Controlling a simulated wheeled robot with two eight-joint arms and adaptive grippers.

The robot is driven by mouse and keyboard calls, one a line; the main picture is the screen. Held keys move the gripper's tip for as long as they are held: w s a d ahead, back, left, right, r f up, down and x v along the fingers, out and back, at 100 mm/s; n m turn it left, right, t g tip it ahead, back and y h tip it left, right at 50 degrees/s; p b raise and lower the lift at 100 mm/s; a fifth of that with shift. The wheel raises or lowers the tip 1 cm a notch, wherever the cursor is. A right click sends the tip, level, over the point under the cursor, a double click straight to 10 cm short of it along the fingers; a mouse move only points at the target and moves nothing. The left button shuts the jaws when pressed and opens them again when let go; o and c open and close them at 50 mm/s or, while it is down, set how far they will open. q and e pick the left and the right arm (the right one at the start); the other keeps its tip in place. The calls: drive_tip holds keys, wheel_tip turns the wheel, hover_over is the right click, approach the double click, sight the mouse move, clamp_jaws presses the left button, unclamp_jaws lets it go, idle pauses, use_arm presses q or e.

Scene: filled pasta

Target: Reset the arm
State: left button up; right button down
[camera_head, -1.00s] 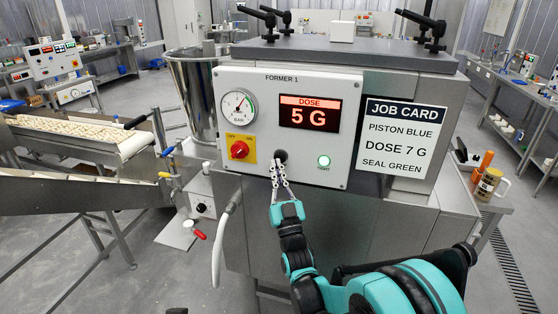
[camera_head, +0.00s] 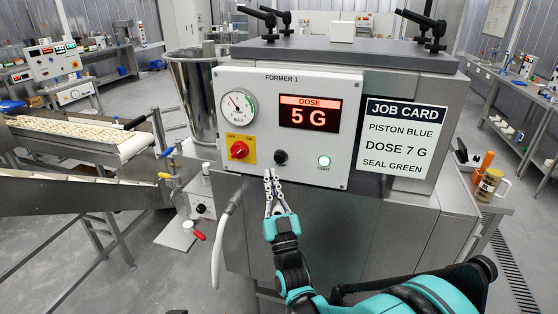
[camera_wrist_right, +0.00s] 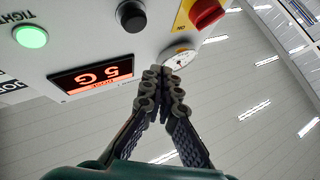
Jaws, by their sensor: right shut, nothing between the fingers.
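My right arm (camera_head: 292,262) comes in from the lower right in the head view. My right gripper (camera_head: 268,172) is shut and empty, its fingertips just below and left of the black knob (camera_head: 281,157) on the FORMER 1 panel (camera_head: 262,118). In the right wrist view the closed fingers (camera_wrist_right: 161,75) meet at their tips, apart from the black knob (camera_wrist_right: 131,17). The dose display (camera_head: 310,112) reads 5 G. My left gripper is not in view.
The job card (camera_head: 400,137) reads PISTON BLUE, DOSE 7 G, SEAL GREEN. The panel also has a red switch (camera_head: 239,150), a gauge (camera_head: 237,106) and a lit green button (camera_head: 324,161). A white hose (camera_head: 219,250) hangs at left. A mug (camera_head: 490,185) stands at right.

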drive_tip(key=s+d+f+m+g+h, duration=0.1)
drive_tip(key=s+d+f+g+h, duration=0.3)
drive_tip(key=s+d+f+g, duration=0.85)
drive_tip(key=s+d+f+m+g, duration=0.1)
drive_tip(key=s+d+f+g, duration=0.1)
drive_tip(key=s+f, duration=0.2)
drive_tip(key=s+d+f+g+h, duration=0.1)
drive_tip(key=s+d+f+g, duration=0.2)
drive_tip(key=s, duration=0.6)
drive_tip(key=shift+s+d+f+m+h, duration=0.2)
drive_tip(key=shift+s+f+m+h, duration=0.15)
drive_tip(key=shift+f, duration=0.55)
